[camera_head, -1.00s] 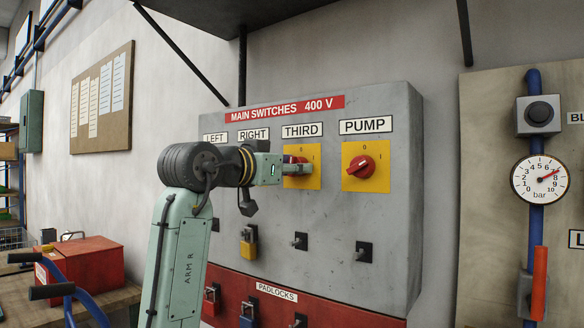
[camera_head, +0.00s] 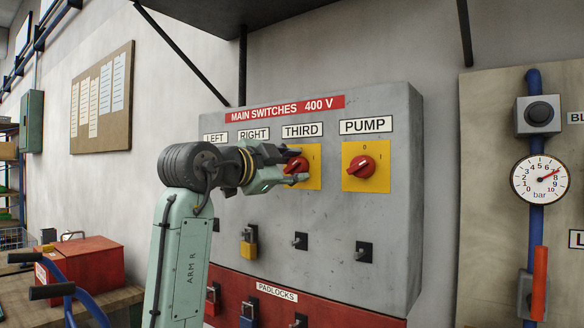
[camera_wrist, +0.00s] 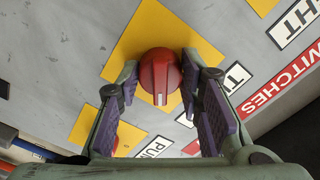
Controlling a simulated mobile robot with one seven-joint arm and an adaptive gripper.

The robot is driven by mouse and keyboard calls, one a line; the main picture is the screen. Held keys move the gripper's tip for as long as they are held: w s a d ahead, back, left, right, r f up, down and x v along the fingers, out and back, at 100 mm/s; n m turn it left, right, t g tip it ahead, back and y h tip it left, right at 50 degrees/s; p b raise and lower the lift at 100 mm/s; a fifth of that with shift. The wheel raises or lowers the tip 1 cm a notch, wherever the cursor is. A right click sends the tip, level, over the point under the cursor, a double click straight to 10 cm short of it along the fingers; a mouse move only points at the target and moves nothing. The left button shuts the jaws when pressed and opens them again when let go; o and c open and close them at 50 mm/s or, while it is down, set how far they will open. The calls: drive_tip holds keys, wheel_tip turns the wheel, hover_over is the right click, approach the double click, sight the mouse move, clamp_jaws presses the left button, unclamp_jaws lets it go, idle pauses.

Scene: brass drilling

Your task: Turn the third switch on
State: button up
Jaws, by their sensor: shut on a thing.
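The third switch is a red round knob (camera_head: 297,165) on a yellow plate (camera_head: 313,180) under the label THIRD (camera_head: 302,131). A "1" shows at the plate's right side. In the wrist view the knob (camera_wrist: 160,72) sits between the purple-padded fingers of my gripper (camera_wrist: 160,80), which is shut on it. Its white mark points to the bottom of that picture, between the panel's upward direction and the PUMP side. My gripper (camera_head: 293,168) reaches the knob from the left in the head view, its fingers tilted and hiding part of the plate.
The pump switch (camera_head: 362,167) is close by on the right, with its own yellow plate. The left and right switches are hidden behind my arm. A yellow padlock (camera_head: 249,246) and small hasps (camera_head: 299,241) are below. A dark shelf (camera_head: 300,12) overhangs the panel.

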drive_tip(key=shift+r+m, duration=0.1)
drive_tip(key=shift+m, duration=0.5)
drive_tip(key=o, duration=1.2)
drive_tip(key=v, duration=1.2)
